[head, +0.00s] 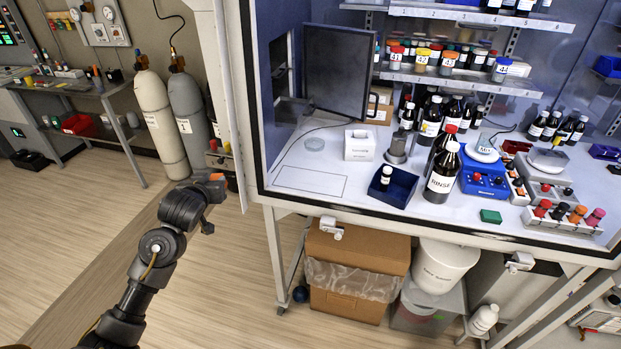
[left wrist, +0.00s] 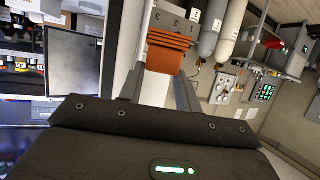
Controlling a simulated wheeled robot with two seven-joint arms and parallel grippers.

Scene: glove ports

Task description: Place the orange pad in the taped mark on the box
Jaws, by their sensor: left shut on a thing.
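My left gripper (head: 211,187) is shut on the orange pad (head: 217,177), held in the air left of the cabinet's front frame. In the left wrist view the ribbed orange pad (left wrist: 168,54) sits between the fingers of my left gripper (left wrist: 164,70). In the head view only a small part of the pad shows. A thin dark outlined rectangle (head: 311,181) lies bare on the white worktop inside the cabinet, at the front left; I cannot tell whether it is tape. My right gripper is not in view.
The cabinet's white frame post (head: 228,90) stands between my left gripper and the worktop. A dark blue bin (head: 401,191), white carton (head: 359,145) and RINSE bottle (head: 442,176) stand right of the outline. A cardboard box (head: 350,303) is underneath. Gas cylinders (head: 158,120) stand behind at left.

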